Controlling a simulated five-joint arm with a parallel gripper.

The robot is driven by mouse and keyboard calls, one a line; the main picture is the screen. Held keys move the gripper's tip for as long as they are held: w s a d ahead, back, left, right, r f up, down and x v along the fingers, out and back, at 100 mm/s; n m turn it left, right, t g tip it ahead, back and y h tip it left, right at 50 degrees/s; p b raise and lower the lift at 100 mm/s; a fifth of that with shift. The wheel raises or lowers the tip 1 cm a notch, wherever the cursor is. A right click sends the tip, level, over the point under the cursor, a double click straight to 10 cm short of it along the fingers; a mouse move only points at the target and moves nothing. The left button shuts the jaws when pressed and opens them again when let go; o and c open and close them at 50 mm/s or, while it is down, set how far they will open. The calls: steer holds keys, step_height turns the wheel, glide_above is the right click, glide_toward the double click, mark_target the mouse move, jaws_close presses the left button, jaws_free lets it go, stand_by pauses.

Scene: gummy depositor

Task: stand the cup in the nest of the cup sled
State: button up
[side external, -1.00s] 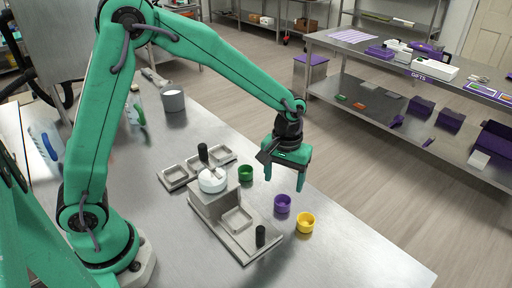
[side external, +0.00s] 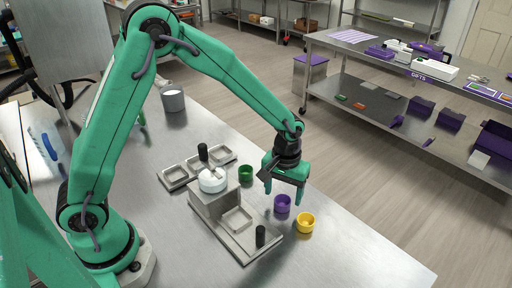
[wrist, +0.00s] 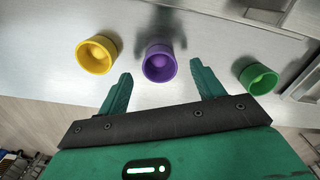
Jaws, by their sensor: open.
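Three small cups stand in a row on the metal table: green (side external: 246,173), purple (side external: 283,204) and yellow (side external: 305,223). My gripper (side external: 284,194) is open, pointing down above the purple cup, with nothing between its fingers. In the wrist view the purple cup (wrist: 159,63) lies in line with the gap between the fingertips (wrist: 161,72), with the yellow cup (wrist: 96,55) to the left and the green cup (wrist: 259,78) to the right. The grey sled (side external: 252,251) has an empty square nest (side external: 237,219) and a black knob (side external: 261,236).
A grey block (side external: 207,203) with a white round top and black handle stands at the sled's back end. Behind it is a grey tray (side external: 173,179) with several empty square pockets. A grey mug (side external: 173,101) stands farther back. The table's right edge is near the cups.

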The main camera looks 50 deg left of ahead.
mark_target(282, 204)
steer(key=shift+f, duration=1.35)
steer(key=c, duration=1)
